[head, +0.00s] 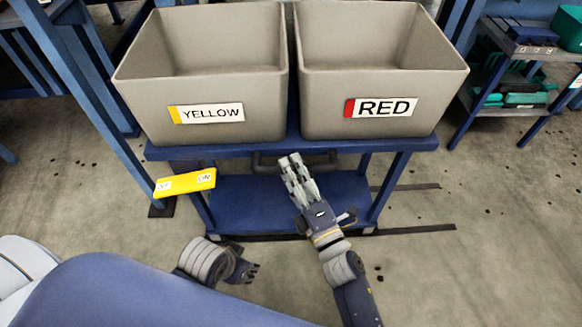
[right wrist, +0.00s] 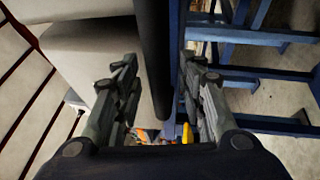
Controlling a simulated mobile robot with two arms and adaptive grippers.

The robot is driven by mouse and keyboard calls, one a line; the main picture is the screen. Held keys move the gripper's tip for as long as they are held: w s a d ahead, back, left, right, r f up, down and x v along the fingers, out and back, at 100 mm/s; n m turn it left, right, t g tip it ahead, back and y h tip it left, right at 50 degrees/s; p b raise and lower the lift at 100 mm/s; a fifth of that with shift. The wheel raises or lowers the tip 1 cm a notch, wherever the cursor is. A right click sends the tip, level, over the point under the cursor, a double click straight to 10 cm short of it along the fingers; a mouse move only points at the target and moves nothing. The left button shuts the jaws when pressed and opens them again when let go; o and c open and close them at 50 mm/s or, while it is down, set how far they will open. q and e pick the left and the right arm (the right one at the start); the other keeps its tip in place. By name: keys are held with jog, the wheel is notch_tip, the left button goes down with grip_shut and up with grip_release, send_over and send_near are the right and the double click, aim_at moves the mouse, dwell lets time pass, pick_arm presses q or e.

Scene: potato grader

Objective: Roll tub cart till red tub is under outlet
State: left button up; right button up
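A blue tub cart (head: 250,190) carries two grey tubs side by side. The left one is the yellow-labelled tub (head: 200,85); the right one is the red-labelled tub (head: 380,90). A dark handle bar (head: 265,160) runs along the cart's near side. My right gripper (head: 291,160) is at this handle. In the right wrist view its fingers (right wrist: 158,85) are apart, with the dark bar (right wrist: 154,50) between them and gaps on both sides. My left gripper (head: 252,272) hangs low over the floor, away from the cart; its fingers are too small to read. I see no outlet.
A shelf rack with green bins (head: 515,90) stands at the right. Dark strips (head: 415,229) lie on the floor by the cart. The floor at right is mostly clear.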

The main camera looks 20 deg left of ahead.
jog(key=v, duration=1.1)
